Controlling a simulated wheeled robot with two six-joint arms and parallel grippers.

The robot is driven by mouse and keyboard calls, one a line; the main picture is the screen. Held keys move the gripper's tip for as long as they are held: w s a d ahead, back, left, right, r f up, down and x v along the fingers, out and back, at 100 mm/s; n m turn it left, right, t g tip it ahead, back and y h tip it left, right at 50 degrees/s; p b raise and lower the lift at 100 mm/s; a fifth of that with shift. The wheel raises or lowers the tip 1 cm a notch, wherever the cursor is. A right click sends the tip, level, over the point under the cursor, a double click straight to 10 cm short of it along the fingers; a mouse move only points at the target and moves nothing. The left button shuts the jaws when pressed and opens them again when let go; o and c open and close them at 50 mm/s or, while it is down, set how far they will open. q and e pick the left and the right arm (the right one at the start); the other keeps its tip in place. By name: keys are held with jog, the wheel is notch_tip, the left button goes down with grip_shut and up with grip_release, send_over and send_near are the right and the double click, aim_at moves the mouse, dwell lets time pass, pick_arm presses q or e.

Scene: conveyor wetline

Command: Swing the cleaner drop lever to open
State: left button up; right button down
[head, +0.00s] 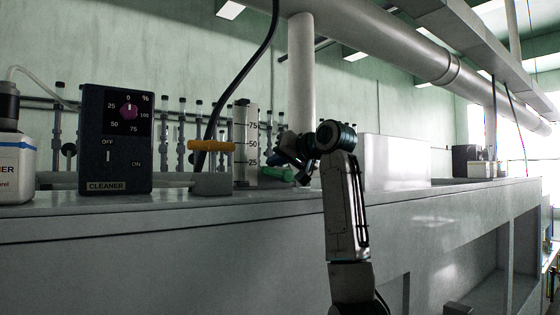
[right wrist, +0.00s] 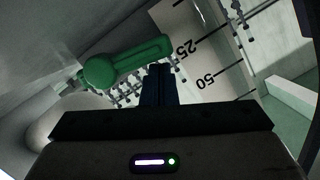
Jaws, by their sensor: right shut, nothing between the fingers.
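A green lever (head: 277,173) sits low beside the scaled gauge (head: 246,140) in the head view, partly hidden behind my right gripper. In the right wrist view the green lever (right wrist: 125,62) has a round hub at left and an arm reaching right. My right gripper (head: 300,168) is shut and empty. Its fingertips (right wrist: 158,70) overlap the lower edge of the lever's arm in the wrist view; I cannot tell whether they touch. A yellow handle (head: 211,145) stands left of the gauge on a grey block. No label on the green lever is readable. My left gripper is not in view.
A dark CLEANER box (head: 115,140) with a pink dial and an OFF/ON switch stands on the counter (head: 200,208). A white bottle (head: 15,165) is at far left. A black hose (head: 240,75) hangs behind the yellow handle. A pale panel (head: 400,160) stands right of my gripper.

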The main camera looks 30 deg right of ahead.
jog(key=shift+w+a+f, duration=0.1)
jog(key=shift+a+f, duration=0.15)
jog(key=shift+f, duration=0.2)
jog(key=shift+a+f+b, duration=0.1)
jog(key=shift+b, duration=0.2)
